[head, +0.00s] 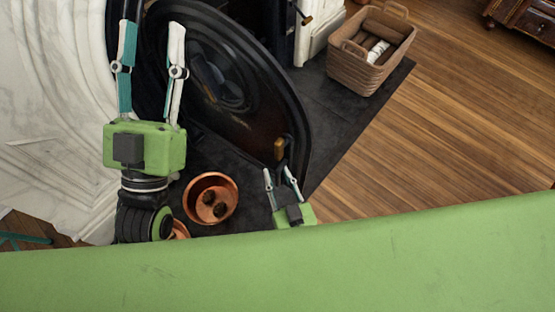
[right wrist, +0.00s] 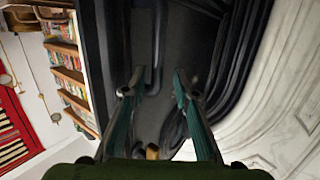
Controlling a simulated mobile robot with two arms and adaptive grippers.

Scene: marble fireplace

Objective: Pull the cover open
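The black cover (head: 222,85), a large curved panel with raised rings, stands at an angle at the fireplace in the head view. A small brass knob (head: 279,147) is near its lower right edge. My right gripper (head: 277,170) is open just below the knob in the head view. In the right wrist view, its fingers (right wrist: 160,78) are apart with nothing seen clamped, and a brass piece (right wrist: 152,152) shows low between them. I cannot tell whether they touch it. My left gripper (head: 150,45) is open and empty in front of the cover's left side.
A copper pot (head: 228,186) with dark round contents stands on the dark hearth (head: 335,130). A second copper piece (head: 180,229) is partly hidden by my left arm. A wicker basket (head: 350,72) stands at upper right.

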